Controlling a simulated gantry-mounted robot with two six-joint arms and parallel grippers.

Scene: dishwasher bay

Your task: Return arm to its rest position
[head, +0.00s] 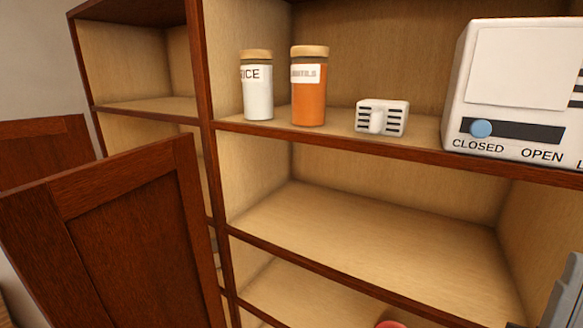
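A grey piece (568,292) at the lower right edge looks like part of my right gripper or arm. It is cut off by the frame, its fingertips cannot be made out, and nothing held shows. It appears in front of the right side of the wooden cabinet (370,152). My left arm and gripper are not in view.
A jar labelled "ICE" (258,95), an orange jar (309,95), a small vented white block (381,117) and a white box (520,70) with its blue slider at CLOSED stand on the upper shelf. The middle shelf (370,235) is empty. An open cabinet door (120,240) juts out left. A red thing (391,324) peeks in below.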

